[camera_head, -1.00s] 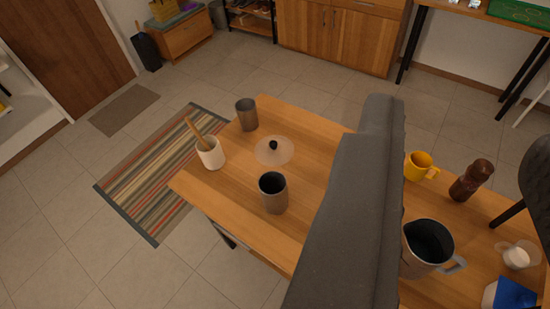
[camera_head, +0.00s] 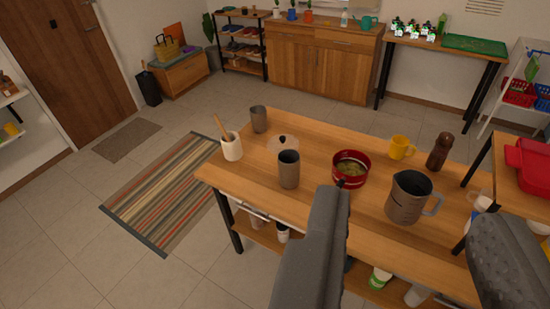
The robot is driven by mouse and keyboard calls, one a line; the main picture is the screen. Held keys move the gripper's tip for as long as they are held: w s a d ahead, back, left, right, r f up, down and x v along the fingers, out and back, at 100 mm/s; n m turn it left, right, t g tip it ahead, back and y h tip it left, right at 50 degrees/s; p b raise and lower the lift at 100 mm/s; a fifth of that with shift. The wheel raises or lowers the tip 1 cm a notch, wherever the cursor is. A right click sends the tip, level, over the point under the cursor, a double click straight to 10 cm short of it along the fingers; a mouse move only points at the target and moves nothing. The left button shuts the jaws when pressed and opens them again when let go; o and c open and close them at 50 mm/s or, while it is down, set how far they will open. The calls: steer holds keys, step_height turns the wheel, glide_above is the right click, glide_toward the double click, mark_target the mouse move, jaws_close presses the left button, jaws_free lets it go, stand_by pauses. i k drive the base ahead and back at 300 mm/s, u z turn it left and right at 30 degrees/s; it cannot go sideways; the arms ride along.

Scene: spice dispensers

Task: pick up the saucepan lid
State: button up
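The saucepan lid (camera_head: 274,143) is a pale, see-through disc with a small dark knob. It lies flat on the wooden table (camera_head: 232,176), toward its left end. A grey-brown cup (camera_head: 289,172) stands in front of it and hides a little of its near edge. A red saucepan (camera_head: 351,166) with something yellowish-green inside stands to the right of the lid. My grey arm link rises from the bottom of the view, with its upper end near the saucepan and well short of the lid. My gripper's fingers are not visible.
Near the lid stand another grey cup (camera_head: 259,119) and a white pot with wooden utensils (camera_head: 231,146). Farther right are a yellow mug (camera_head: 400,147), a brown grinder (camera_head: 440,152) and a grey pitcher (camera_head: 408,197). A striped rug (camera_head: 165,190) lies on open floor at left.

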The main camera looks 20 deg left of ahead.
mark_target(276, 143)
steer(key=u, duration=0.35)
steer(key=i, duration=0.5)
steer(key=u, duration=0.95)
steer(key=i, duration=1.45)
steer(key=z, duration=0.3)
steer(key=i, duration=1.05)
steer(key=z, duration=0.65)
